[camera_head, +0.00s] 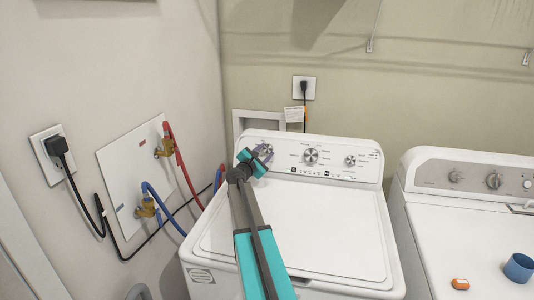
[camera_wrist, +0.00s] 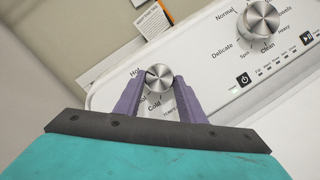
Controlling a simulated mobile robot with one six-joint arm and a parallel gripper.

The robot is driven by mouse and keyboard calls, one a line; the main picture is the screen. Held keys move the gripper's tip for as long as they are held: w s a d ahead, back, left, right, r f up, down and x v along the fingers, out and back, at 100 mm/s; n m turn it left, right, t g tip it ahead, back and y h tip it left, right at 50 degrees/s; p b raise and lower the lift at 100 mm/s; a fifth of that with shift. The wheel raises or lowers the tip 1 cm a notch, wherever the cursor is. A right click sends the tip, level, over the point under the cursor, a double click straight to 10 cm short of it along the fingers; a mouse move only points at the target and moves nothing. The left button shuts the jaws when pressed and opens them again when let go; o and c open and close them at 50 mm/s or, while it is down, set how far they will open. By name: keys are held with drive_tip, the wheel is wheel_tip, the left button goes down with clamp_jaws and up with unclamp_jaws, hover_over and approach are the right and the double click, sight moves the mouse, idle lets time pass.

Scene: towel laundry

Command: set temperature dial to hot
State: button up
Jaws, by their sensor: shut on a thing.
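The temperature dial (camera_wrist: 158,75) is a small silver knob at the left end of the white washer's control panel. "Hot" is printed at its upper left and "Cold" below. A dark mark on its face seems to point up-left, towards "Hot". My gripper (camera_wrist: 158,82) has its two purple fingers on either side of the dial and is shut on it. In the head view my gripper (camera_head: 261,154) reaches the panel's left end and mostly hides the dial.
The washer's larger cycle dial (camera_head: 311,155) and a right-hand dial (camera_head: 350,161) stand farther right. The washer lid (camera_head: 330,225) is closed and clear. A dryer (camera_head: 465,225) on the right carries a blue cup (camera_head: 519,267) and an orange item (camera_head: 460,284). Hoses (camera_head: 184,165) hang at left.

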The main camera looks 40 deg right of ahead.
drive_tip(key=shift+w+a+r, duration=0.1)
drive_tip(key=shift+w+r, duration=0.05)
drive_tip(key=shift+w, duration=0.05)
drive_tip(key=o, duration=1)
drive_tip(key=shift+s, duration=0.1)
drive_tip(key=shift+s, duration=0.1)
drive_tip(key=shift+b+v, duration=0.3)
drive_tip(key=shift+v, duration=0.55)
drive_tip(key=shift+b+v, duration=1.4)
drive_tip(key=shift+v, duration=4.6)
